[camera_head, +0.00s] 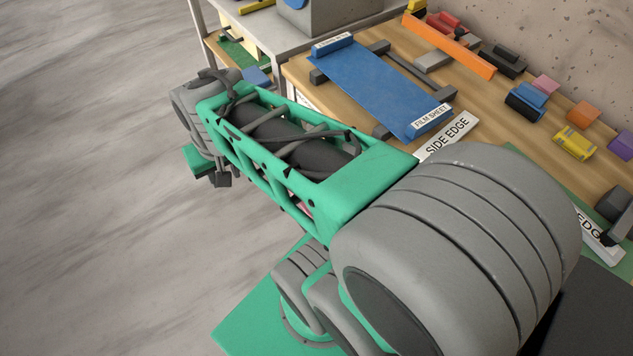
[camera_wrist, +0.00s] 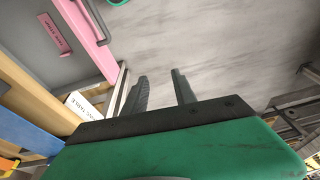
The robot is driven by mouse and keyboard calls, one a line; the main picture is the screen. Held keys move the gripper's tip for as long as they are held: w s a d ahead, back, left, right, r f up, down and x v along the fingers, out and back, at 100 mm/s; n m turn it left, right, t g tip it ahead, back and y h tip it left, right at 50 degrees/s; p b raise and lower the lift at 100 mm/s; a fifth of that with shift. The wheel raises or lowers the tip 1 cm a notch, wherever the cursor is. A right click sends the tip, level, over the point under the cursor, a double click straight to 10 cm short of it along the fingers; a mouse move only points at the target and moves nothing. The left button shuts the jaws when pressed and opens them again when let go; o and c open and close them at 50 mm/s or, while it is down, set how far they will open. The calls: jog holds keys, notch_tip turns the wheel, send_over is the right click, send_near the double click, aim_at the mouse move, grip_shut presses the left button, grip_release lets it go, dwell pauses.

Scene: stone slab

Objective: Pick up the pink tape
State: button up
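A small pink roll-like piece (camera_head: 545,84) lies on the wooden table, near the wall and behind a blue roll. I cannot tell which of these is the pink tape. My gripper (camera_wrist: 160,85) is open and empty, with bare floor between its fingers, to the right of the pink strip and apart from it.
The wooden table (camera_head: 500,101) holds a blue film sheet (camera_head: 375,88), an orange bar (camera_head: 450,45), a yellow roll (camera_head: 574,144), an orange roll (camera_head: 584,114) and a purple roll (camera_head: 622,146). A grey bench stands behind at the upper middle. Open floor (camera_head: 90,180) lies left.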

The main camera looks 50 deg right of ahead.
jog(key=d+f+m+g+p, duration=0.3)
jog(key=d+m, duration=0.5)
jog(key=d, duration=0.6)
jog(key=s+d+f+m+p, duration=0.1)
jog(key=s+d+f+m, duration=0.2)
jog(key=d+f, duration=0.1)
jog(key=s+d+f+m+p, duration=0.1)
jog(key=s+d+f+m, duration=0.2)
jog(key=d+f, duration=0.1)
jog(key=s+d+f+m+p, duration=0.1)
jog(key=s+d+f+m, duration=0.2)
jog(key=d+m, duration=0.1)
jog(key=shift+s+d+f, duration=0.35)
jog(key=shift+d+f, duration=0.05)
jog(key=shift+d, duration=0.3)
jog(key=f, duration=0.2)
jog(key=f+p, duration=0.1)
jog(key=f, duration=0.4)
jog(key=shift+w+d+f, duration=0.1)
jog(key=shift+d+f, duration=0.15)
jog(key=shift+f, duration=0.1)
grip_shut()
